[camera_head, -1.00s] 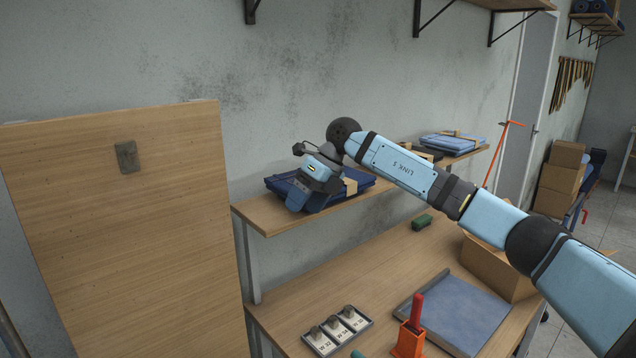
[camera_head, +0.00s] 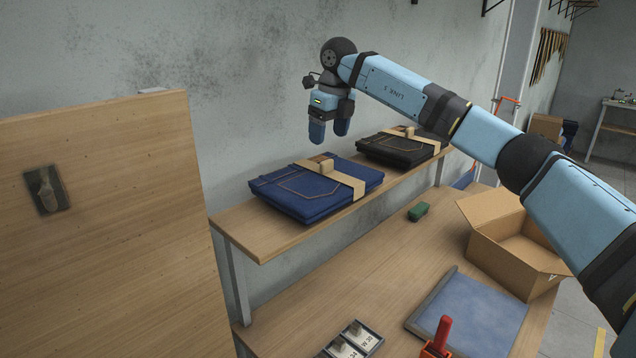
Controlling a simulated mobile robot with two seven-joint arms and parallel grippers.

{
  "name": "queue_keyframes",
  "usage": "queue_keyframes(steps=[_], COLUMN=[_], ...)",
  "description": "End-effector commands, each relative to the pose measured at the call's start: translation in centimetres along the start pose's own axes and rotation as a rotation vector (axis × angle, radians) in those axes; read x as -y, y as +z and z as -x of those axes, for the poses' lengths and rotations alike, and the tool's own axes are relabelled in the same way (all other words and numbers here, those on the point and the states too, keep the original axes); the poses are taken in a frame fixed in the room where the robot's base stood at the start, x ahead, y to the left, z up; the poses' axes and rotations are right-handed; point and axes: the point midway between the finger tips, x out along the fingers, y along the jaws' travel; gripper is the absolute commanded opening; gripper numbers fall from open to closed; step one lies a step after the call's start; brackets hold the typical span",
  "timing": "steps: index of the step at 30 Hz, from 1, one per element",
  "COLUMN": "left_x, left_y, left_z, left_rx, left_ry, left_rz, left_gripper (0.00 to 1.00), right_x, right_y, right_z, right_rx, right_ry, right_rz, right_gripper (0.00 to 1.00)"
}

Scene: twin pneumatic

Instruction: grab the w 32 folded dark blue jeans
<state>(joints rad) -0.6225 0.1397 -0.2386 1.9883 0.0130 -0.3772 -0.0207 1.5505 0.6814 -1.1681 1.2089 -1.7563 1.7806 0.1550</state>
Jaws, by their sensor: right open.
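Folded dark blue jeans (camera_head: 300,199) with a tan paper band lie on the wooden shelf (camera_head: 262,243). A small tan block or tag stands up from the band; no size is readable on it. Behind them on the same shelf lies a folded black pair (camera_head: 392,155) with a similar band. My right gripper (camera_head: 329,140) is open and empty, fingers pointing down, above and behind the blue jeans and clear of them. My left gripper does not show.
A wooden panel (camera_head: 110,230) stands at left.

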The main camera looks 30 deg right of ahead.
Motion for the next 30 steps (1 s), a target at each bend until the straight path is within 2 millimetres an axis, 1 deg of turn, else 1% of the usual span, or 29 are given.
queue_keyframes(steps=[1, 3, 10, 13, 18, 21, 27, 28, 29, 30], left_x=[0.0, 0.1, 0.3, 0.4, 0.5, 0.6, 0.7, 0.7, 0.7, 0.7], left_y=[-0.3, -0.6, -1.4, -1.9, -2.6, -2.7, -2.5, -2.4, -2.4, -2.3], left_z=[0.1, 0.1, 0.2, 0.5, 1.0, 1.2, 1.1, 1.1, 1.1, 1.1], left_rx=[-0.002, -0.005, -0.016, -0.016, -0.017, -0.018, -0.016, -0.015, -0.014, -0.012], left_ry=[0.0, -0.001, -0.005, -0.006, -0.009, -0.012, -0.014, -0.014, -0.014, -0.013], left_rz=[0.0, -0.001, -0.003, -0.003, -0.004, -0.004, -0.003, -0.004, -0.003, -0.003], left_gripper=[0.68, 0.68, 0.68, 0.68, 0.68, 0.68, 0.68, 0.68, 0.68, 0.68], right_x=[0.0, 0.0, 0.0, 0.1, 0.1, 0.1, 0.1, 0.1, 0.1, 0.1], right_y=[0.0, 0.0, -0.1, -0.3, -0.6, -0.6, -0.6, -0.6, -0.6, -0.6], right_z=[-0.8, -1.7, -3.0, -4.0, -6.6, -7.6, -7.9, -7.9, -7.9, -7.9], right_rx=[-0.003, -0.002, -0.001, -0.003, -0.002, -0.001, 0.001, 0.001, 0.001, 0.001], right_ry=[0.0, 0.001, 0.001, 0.001, 0.001, 0.001, 0.001, 0.001, 0.001, 0.001], right_rz=[0.0, 0.0, 0.0, 0.0, 0.001, 0.001, 0.001, 0.001, 0.001, 0.001], right_gripper=[0.72, 0.72, 0.72, 0.72, 0.72, 0.72, 0.72, 0.7, 0.63, 0.54])
